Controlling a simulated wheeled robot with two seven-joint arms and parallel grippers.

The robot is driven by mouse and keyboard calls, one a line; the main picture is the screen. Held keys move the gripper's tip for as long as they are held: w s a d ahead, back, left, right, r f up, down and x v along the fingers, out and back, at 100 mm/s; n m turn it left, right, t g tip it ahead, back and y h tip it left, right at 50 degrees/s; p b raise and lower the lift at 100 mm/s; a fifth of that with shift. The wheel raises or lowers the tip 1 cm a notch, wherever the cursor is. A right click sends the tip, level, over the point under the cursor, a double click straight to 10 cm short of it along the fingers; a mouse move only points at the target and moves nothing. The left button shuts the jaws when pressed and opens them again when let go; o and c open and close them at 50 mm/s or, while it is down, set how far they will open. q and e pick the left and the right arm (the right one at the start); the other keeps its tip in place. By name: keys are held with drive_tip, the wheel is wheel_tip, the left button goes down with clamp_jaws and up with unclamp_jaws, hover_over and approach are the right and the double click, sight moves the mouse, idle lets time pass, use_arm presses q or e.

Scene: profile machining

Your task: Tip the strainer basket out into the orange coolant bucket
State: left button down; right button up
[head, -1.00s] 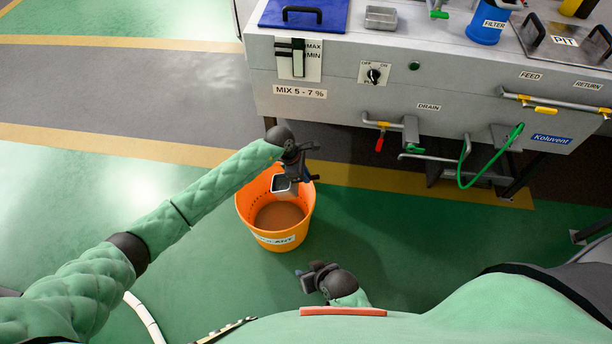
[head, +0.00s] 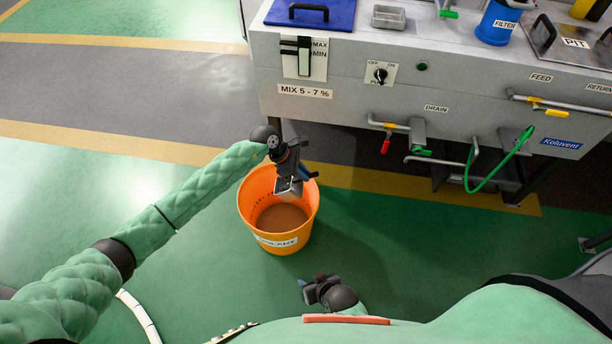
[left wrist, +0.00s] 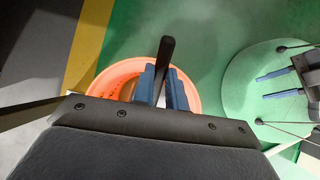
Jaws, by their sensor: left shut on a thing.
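The orange coolant bucket (head: 255,220) stands on the green floor with brown liquid at its bottom. My left gripper (head: 300,174) is over the bucket's far right rim. It is shut on the dark handle (left wrist: 166,58) of the strainer basket. The small grey metal basket (head: 289,188) hangs tilted over the bucket's mouth; its inside is not clearly visible. In the left wrist view the bucket (left wrist: 105,85) lies behind the blue fingers, and the basket is mostly hidden. My right gripper (head: 308,285) is empty, its blue fingers apart (left wrist: 280,83), low and nearer than the bucket.
The grey coolant machine (head: 450,90) stands behind the bucket, with a red-handled drain valve (head: 386,143) and a green hose (head: 484,187) on its front. A metal tray (head: 388,17), blue lid (head: 310,14) and blue filter (head: 497,24) are on top. Floor left of the bucket is clear.

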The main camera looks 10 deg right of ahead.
use_arm(q)
drive_tip(key=shift+r, duration=0.1)
drive_tip(key=shift+a+b, duration=0.2)
drive_tip(key=shift+b, duration=0.5)
drive_tip(key=shift+a+h+b, duration=0.25)
drive_tip(key=shift+h+b, duration=0.1)
drive_tip(key=shift+h, duration=0.05)
drive_tip(key=shift+w+a, duration=0.1)
drive_tip(key=shift+r+h, duration=0.3)
drive_tip(key=shift+a+f+b, duration=0.25)
drive_tip(key=shift+a+b, duration=0.15)
drive_tip(key=shift+b, duration=0.55)
drive_tip(key=shift+w+a+r+g+h+b, duration=0.25)
drive_tip(key=shift+a+g+h+b, duration=0.1)
drive_tip(key=shift+h+b, duration=0.2)
drive_tip(key=shift+r, duration=0.2)
